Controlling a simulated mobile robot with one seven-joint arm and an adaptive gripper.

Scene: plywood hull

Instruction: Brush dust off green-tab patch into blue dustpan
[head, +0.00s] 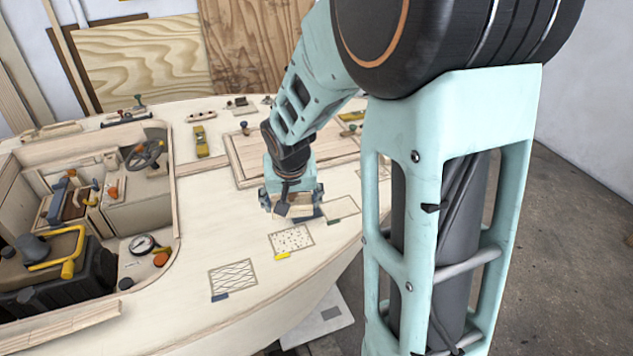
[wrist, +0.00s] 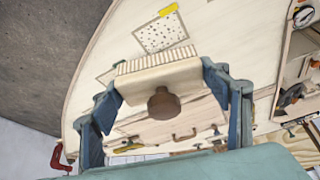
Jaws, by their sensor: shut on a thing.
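My gripper (head: 291,200) is shut on a pale wooden brush, low over the deck. In the wrist view, the brush (wrist: 150,83) sits between the two blue fingers (wrist: 162,95), with its ribbed bristles toward the top of the picture and a brown knob facing me. The green-tab patch (head: 343,208) is an outlined area just right of my gripper in the head view. I cannot make out dust on it. In the wrist view, the brush partly hides an outline to its left. A dark blue piece (head: 309,213) shows beside the brush; I cannot tell if it is the dustpan.
A speckled patch with a yellow tab (head: 290,241) and a wavy-lined patch with a blue tab (head: 233,279) lie nearer on the deck. The open cockpit (head: 146,205) is at left. The deck edge curves down at right. A raised hatch panel (head: 240,160) lies behind my gripper.

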